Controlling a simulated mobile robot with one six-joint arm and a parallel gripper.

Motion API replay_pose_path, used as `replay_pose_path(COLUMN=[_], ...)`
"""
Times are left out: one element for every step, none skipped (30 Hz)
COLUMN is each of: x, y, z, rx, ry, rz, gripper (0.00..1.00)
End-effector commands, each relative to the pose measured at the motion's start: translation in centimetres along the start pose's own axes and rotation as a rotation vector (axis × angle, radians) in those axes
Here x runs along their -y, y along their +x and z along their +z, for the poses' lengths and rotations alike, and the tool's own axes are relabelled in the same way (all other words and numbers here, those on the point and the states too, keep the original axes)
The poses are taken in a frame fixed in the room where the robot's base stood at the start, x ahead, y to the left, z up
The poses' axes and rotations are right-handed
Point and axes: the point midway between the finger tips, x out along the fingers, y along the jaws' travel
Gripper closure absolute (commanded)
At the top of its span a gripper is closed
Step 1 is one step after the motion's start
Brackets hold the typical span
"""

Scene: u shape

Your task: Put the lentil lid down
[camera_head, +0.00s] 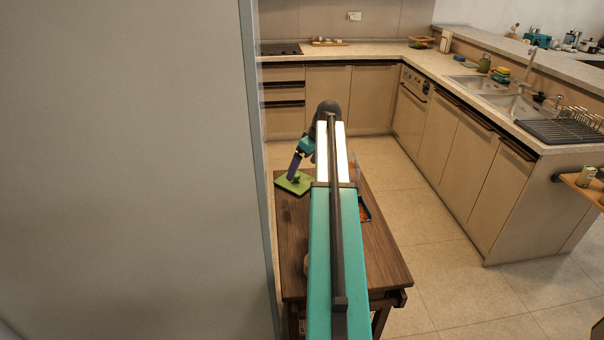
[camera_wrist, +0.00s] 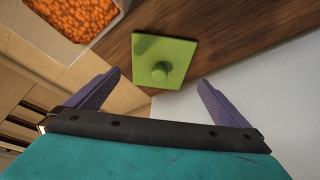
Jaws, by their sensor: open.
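The lentil lid (camera_wrist: 180,55) is a green square plate with a round knob in its middle. It lies on the brown wooden table (camera_wrist: 240,22), close to the table's edge. In the head view the lid (camera_head: 301,184) is at the table's far left corner. My gripper (camera_wrist: 158,78) is open, with its two purple fingers apart and nothing between them. The fingertips are on either side of the lid's near edge in the wrist view, with the knob beyond them. In the head view my gripper (camera_head: 293,172) is over the lid, partly hiding it.
An open pale container (camera_wrist: 108,30) of orange lentils stands left of the lid in the wrist view. A dark-rimmed tray (camera_head: 364,212) shows partly behind my arm. A large grey panel (camera_head: 120,170) stands close on the left. Floor is clear right of the table.

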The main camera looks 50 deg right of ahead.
Motion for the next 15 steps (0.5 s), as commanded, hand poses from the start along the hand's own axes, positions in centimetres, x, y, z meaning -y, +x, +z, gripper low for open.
replay_pose_path(x=[0.0,0.0,0.0,0.0,0.0,0.0,0.0,0.0,0.0,-0.1,-0.1,-0.1,-0.1,0.0,0.0], y=[-0.6,-1.0,-1.5,-1.9,-2.3,-2.8,-3.1,-3.4,-3.8,-4.1,-4.3,-4.7,-4.8,-5.0,-5.1], z=[0.0,0.0,0.0,0.0,0.0,0.0,0.0,0.0,0.0,0.0,0.0,0.0,0.0,0.0,0.0], rx=[-0.002,-0.002,-0.002,-0.001,-0.002,-0.002,-0.002,-0.001,-0.001,-0.002,-0.002,-0.002,-0.001,-0.001,-0.001], ry=[0.0,0.0,0.0,0.0,0.0,-0.001,0.0,0.0,0.0,0.0,0.0,0.0,0.0,0.0,0.0], rz=[0.003,0.003,0.002,0.001,0.002,0.002,0.002,0.001,0.001,0.002,0.002,0.002,0.002,0.001,0.001], gripper=[0.0,0.0,0.0,0.0,0.0,0.0,0.0,0.0,0.0,0.0,0.0,0.0,0.0,0.0,0.0])
